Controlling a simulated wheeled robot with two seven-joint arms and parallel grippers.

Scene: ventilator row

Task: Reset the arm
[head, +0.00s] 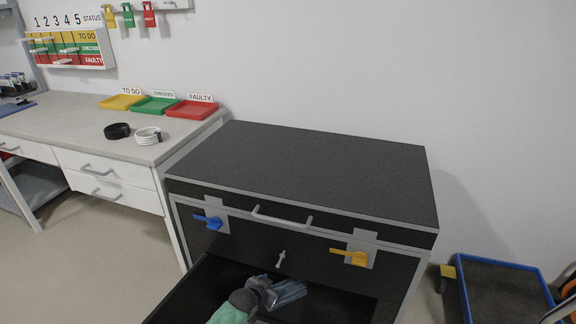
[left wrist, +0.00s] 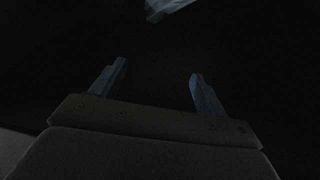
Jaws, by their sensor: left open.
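My left gripper (head: 268,292) reaches into the open lower drawer of the black cabinet (head: 310,170). It is open, and in the left wrist view its two fingers (left wrist: 157,85) stand apart with nothing between them. A pale, bluish transparent item (head: 290,291) lies in the drawer just beyond the fingers. Part of a pale item also shows at the top of the left wrist view (left wrist: 165,8), apart from the fingertips. The rest of that view is dark. My right gripper is not in view.
The cabinet front has a blue latch (head: 208,221), a yellow latch (head: 349,257) and a grey handle (head: 282,217). The bench (head: 60,125) at left holds yellow, green and red trays (head: 191,110) and two coiled bands. A blue-edged cart (head: 500,292) stands at right. The cabinet top is clear.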

